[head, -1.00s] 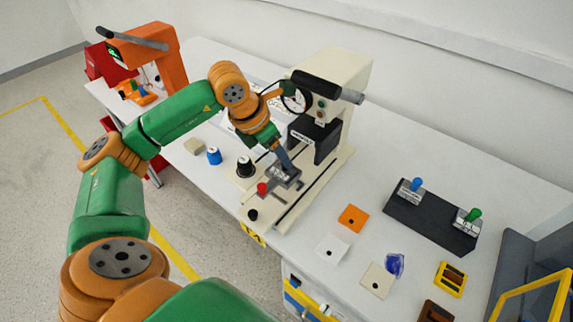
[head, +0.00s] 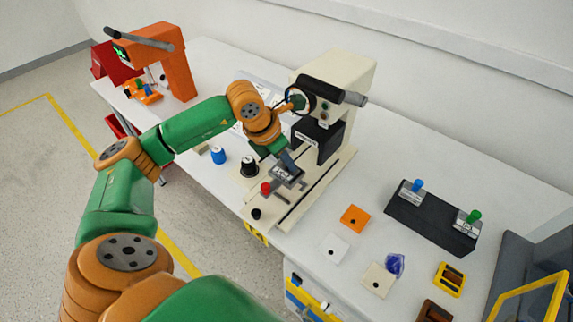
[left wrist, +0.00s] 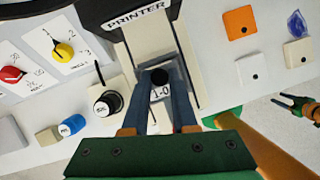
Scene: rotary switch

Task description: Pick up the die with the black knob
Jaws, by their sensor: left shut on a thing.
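The die (left wrist: 160,91) with the black knob (left wrist: 160,77) lies on the printer's base, a light plate marked "1-0". My left gripper (left wrist: 162,103) has its two blue fingers on either side of the knob, shut on it. In the head view the left gripper (head: 287,166) points down at the grey die (head: 286,177) under the front of the printer, and its fingers hide the knob. A small dark two-pronged part at the right of the left wrist view looks like my right gripper (left wrist: 286,102); its opening is too small to tell.
The cream printer (head: 338,95) stands close behind the left gripper. A larger black knob (head: 249,167) and a blue knob (head: 219,155) stand to the left. Flat plates lie to the right.

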